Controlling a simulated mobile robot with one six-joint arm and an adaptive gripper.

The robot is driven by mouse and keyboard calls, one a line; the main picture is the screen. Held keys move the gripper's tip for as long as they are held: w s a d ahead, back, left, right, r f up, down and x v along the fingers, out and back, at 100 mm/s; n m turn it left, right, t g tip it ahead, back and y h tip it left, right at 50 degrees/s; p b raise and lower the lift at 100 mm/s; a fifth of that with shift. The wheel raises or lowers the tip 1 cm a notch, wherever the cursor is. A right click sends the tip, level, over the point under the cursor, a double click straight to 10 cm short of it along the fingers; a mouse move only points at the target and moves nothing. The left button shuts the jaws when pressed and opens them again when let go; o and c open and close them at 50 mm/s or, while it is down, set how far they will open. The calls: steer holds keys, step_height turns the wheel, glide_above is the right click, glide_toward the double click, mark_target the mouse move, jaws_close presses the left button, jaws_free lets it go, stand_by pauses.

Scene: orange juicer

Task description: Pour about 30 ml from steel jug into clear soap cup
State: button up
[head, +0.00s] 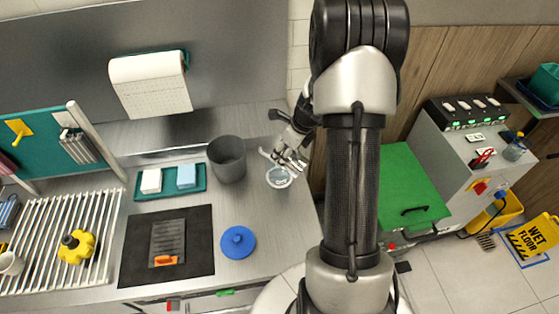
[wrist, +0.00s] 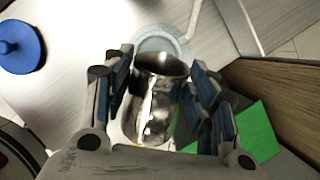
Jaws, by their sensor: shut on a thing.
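The steel jug (wrist: 152,112) sits between the blue-padded fingers of my gripper (wrist: 158,88), which is shut on it. The jug's dark open mouth faces the top of the wrist view, and its rim overlaps a round clear cup (wrist: 150,45) beyond it. In the head view my gripper (head: 291,152) is just above and behind the clear soap cup (head: 279,178) on the steel counter. The jug is hard to make out there among the fingers. I cannot tell its exact tilt, or whether liquid is flowing.
A grey bin (head: 228,160) stands close left of the cup. A blue round lid with a knob (head: 238,243) lies nearer the front. A teal tray (head: 168,191) with two blocks and a black mat (head: 139,253) lie farther left. The counter ends just right of the cup.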

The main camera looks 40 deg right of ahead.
steer(key=shift+r+p, duration=0.15)
steer(key=shift+p, duration=0.2)
steer(key=p, duration=0.4)
steer(key=shift+w+r+g, duration=0.1)
steer(key=shift+r+g, duration=0.15)
steer(key=shift+g, duration=0.05)
steer(key=g+p, duration=0.1)
steer(key=p, duration=0.5)
steer(key=shift+r+h, duration=0.2)
steer(key=shift+h, duration=0.1)
steer(key=shift+f+p, duration=0.15)
steer(key=shift+p, duration=0.5)
steer(key=shift+f+b, duration=0.35)
steer(key=shift+s+d+r+p, duration=0.15)
steer(key=shift+s+p, duration=0.1)
steer(key=shift+p, duration=0.15)
steer(key=shift+s+d+p, duration=0.15)
steer(key=shift+s+p, duration=0.5)
steer(key=shift+s+g, duration=0.1)
steer(key=shift+g, duration=0.2)
steer(key=shift+s+f+p, duration=0.1)
steer(key=shift+f+p, duration=0.2)
steer(key=shift+p, duration=1.25)
